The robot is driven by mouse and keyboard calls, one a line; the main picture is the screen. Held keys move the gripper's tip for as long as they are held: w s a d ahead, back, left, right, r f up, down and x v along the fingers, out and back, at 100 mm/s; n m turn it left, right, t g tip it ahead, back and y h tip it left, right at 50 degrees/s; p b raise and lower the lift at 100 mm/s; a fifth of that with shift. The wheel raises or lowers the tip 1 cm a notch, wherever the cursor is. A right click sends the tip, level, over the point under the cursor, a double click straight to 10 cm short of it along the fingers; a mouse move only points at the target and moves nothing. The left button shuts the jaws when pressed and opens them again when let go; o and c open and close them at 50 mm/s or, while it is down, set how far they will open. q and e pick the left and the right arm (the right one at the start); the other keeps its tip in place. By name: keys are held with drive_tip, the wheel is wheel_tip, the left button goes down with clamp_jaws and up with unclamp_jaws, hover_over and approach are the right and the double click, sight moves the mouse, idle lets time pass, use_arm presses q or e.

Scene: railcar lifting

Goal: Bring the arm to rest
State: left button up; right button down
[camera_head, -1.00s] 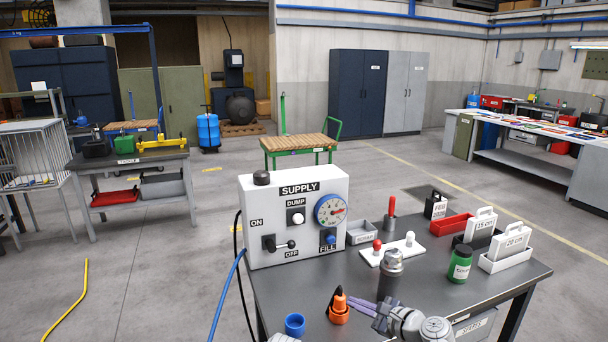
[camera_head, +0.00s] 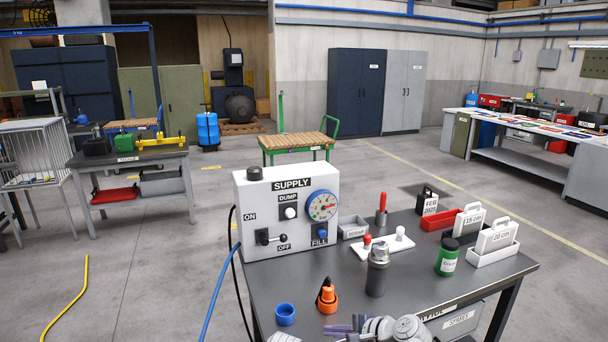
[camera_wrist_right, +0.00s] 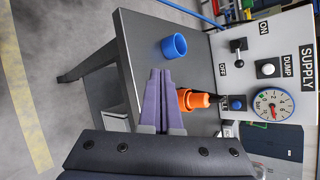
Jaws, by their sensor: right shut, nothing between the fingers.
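My right gripper (camera_head: 342,329) is at the bottom edge of the head view, in front of the dark worktable's (camera_head: 340,287) near side. Its purple fingers (camera_wrist_right: 157,100) are closed together and empty in the wrist view. They point toward the table, with an orange nozzle-like piece (camera_wrist_right: 190,100) just beside them in that picture. The orange piece (camera_head: 327,300) stands on the table in the head view, beyond my fingers.
Open floor lies to the left.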

drive_tip(key=s+a+f+n+g+h, duration=0.45)
drive_tip(key=s+f+n, duration=0.25)
drive_tip(key=s+n, duration=0.25)
drive_tip(key=s+d+f+n+g+h+p, duration=0.1)
drive_tip(key=s+d+n+g+h, duration=0.2)
drive_tip(key=n, duration=0.6)
drive_tip(key=s+h, duration=0.2)
drive_tip(key=s, duration=0.1)
drive_tip(key=shift+d+f+h, duration=0.15)
drive_tip(key=shift+f+h, duration=0.2)
